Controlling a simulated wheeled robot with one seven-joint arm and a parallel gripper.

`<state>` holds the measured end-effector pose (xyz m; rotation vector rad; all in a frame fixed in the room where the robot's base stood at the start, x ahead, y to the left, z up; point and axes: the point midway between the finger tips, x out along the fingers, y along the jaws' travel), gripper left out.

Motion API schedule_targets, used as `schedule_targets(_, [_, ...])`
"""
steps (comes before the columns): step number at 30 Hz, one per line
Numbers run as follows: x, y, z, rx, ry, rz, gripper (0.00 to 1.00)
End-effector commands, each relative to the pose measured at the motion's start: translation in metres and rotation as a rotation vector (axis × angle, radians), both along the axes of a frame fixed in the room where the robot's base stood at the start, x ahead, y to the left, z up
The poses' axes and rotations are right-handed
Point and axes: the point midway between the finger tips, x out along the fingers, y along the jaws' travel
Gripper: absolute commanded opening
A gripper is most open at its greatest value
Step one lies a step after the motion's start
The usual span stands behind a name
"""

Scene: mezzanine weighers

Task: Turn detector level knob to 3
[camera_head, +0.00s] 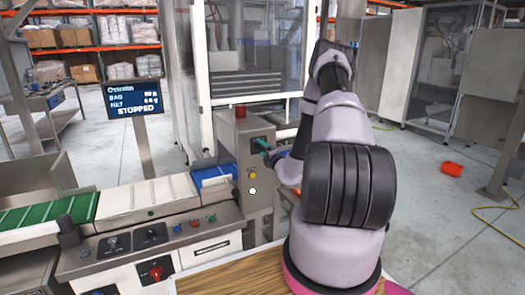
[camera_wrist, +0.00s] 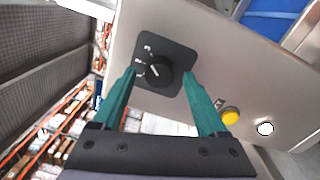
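A round black knob (camera_wrist: 159,71) sits on a dark square plate (camera_wrist: 178,52) on a grey cabinet face in the wrist view. Its white pointer line points up and to the left. Small white marks run along the plate's left side, too blurred to read surely. My gripper (camera_wrist: 159,76) has its two teal fingers apart, one on each side of the knob, with visible gaps. I cannot tell how far the tips are from the plate. In the head view my gripper (camera_head: 264,149) is at the side of the grey cabinet (camera_head: 228,140), and the knob is hidden there.
A yellow button (camera_wrist: 231,116) and a white button (camera_wrist: 265,128) are beside the plate. A red button (camera_head: 240,111) tops the cabinet. The front console (camera_head: 130,250) bears other knobs and buttons. A screen (camera_head: 133,99) reads STOPPED.

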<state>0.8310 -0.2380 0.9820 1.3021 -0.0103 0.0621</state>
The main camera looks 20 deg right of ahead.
Motion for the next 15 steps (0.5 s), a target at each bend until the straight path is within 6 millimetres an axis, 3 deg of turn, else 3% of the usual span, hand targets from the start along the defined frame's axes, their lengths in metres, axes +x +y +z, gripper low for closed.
schedule_targets(7, [-0.014,-0.001,-0.001,0.001,0.002,0.0,0.76])
schedule_targets(15, [-0.067,-0.003,-0.004,0.003,0.003,-0.002,0.76])
